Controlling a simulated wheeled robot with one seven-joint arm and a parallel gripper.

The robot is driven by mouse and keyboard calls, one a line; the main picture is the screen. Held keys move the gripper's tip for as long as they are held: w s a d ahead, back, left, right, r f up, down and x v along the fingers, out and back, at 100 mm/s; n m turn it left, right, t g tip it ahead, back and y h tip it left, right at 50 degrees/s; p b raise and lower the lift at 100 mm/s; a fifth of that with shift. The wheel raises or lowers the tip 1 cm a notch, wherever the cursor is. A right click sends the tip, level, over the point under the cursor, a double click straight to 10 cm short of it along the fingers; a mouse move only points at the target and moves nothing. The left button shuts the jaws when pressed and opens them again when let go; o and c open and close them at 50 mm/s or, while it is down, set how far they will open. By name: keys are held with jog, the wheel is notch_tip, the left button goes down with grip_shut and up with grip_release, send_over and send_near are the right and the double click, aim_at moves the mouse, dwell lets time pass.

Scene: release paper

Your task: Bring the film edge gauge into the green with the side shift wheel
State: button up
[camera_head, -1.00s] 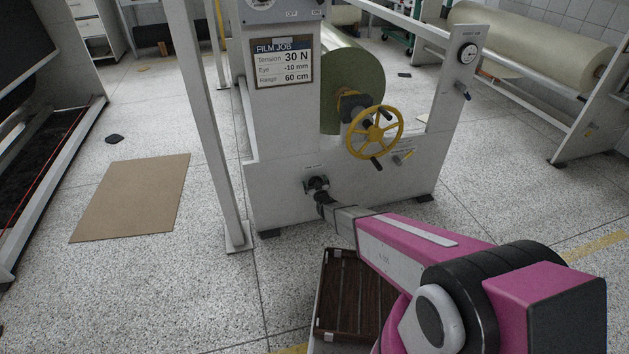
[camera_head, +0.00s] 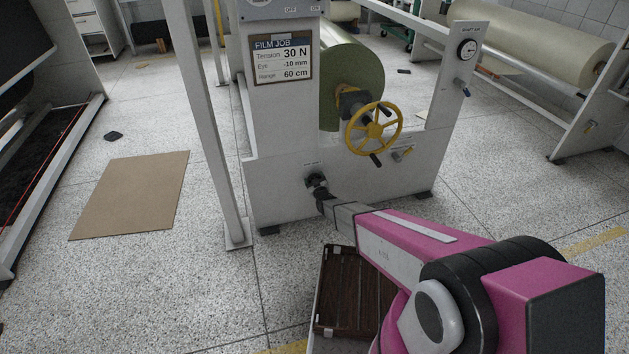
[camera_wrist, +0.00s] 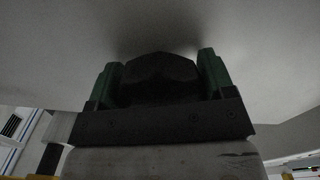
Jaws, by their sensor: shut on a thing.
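A small dark knob-like wheel (camera_head: 312,180) sits low on the grey machine's front panel under a label too small to read. I take it as the side shift wheel. My gripper (camera_head: 319,191) is at this wheel and shut on it. In the wrist view, the green-padded fingers (camera_wrist: 158,80) stand either side of the dark wheel (camera_wrist: 160,72), close to the pale panel. A round dial (camera_head: 467,49) is on the right post. I cannot tell whether it is the film edge gauge. No green zone is readable.
A film roll (camera_head: 352,62) and a yellow handwheel (camera_head: 374,129) are above and right of my gripper. A job card (camera_head: 283,59) reads 30 N, -10 mm, 60 cm. A brown slatted crate (camera_head: 352,290) lies below my arm. The floor left has a brown sheet (camera_head: 130,195).

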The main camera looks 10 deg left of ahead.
jog(key=n, duration=0.5)
jog(key=shift+n, duration=0.3)
jog(key=n, duration=0.4)
jog(key=shift+r, duration=0.1)
jog(key=n, duration=0.9)
jog(key=shift+r+n, duration=0.1)
jog(key=shift+n, duration=0.2)
jog(key=o, duration=0.9)
